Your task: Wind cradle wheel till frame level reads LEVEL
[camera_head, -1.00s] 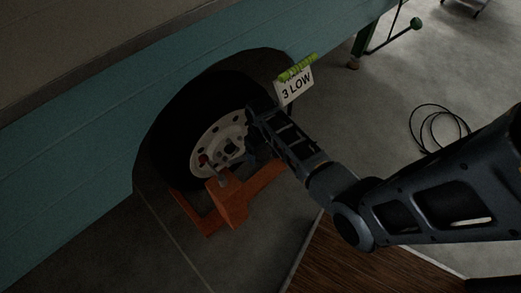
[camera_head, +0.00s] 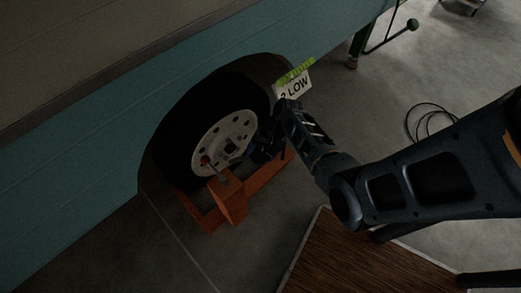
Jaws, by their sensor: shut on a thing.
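The orange cradle (camera_head: 236,204) stands on the floor against the camper's white-rimmed tyre (camera_head: 222,140). A small red knob (camera_head: 205,160) and a grey rod show above the cradle's box, and I take them for part of its wheel. The frame level is a yellow-green vial (camera_head: 295,73) above a white card (camera_head: 294,88) that reads LOW. The digit before LOW is partly covered by my arm. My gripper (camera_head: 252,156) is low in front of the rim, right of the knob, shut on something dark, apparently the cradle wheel. Its fingertips are too dark to see the contact.
The teal camper side (camera_head: 70,165) fills the left, with the wheel arch close around the tyre. A brown wooden board (camera_head: 345,265) lies on the floor below my arm. A black cable coil (camera_head: 428,122) and a green stand (camera_head: 357,48) are at the right.

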